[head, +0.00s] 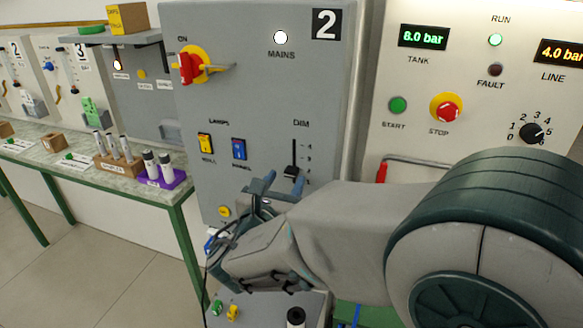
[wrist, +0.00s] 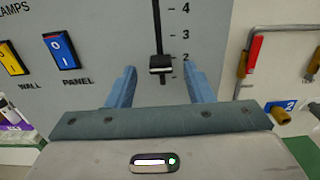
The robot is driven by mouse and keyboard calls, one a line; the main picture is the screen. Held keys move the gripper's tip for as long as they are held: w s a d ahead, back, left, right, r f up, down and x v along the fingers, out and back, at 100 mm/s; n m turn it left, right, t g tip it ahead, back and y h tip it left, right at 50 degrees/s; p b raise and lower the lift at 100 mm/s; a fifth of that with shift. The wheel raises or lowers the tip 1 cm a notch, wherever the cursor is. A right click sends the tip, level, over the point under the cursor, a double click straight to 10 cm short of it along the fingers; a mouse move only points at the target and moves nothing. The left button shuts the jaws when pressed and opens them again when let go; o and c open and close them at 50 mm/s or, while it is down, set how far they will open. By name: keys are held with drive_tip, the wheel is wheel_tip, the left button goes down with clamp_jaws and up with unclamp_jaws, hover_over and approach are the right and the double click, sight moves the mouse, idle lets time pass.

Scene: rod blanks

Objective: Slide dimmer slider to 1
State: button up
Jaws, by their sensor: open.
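The dimmer slider (head: 291,171) is a dark knob on a vertical slot under the word DIM, on the grey panel marked 2. In the wrist view the slider knob (wrist: 160,66) sits about level with the 2 mark, with 3 and 4 above it. My gripper (head: 283,181) is open in front of the lower part of the slot. In the wrist view its blue fingers (wrist: 161,78) stand to the left and right of the knob, with gaps on both sides. I cannot tell how deep they reach.
The yellow WALL switch (head: 206,143) and blue PANEL switch (head: 239,149) lie left of the slot. A red handle (head: 382,172) is on the right-hand panel. A red and yellow mains switch (head: 192,66) is higher up. The panel around the slot is flat.

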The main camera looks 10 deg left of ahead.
sight(289, 174)
drive_tip(key=shift+w+d, duration=0.15)
drive_tip(key=shift+w, duration=1.35)
drive_tip(key=shift+c, duration=0.4)
clamp_jaws()
wheel_tip(289, 174, down, 4)
drive_tip(key=b, duration=0.3)
drive_tip(key=shift+r, duration=0.2)
drive_tip(key=shift+o, duration=0.4)
unclamp_jaws()
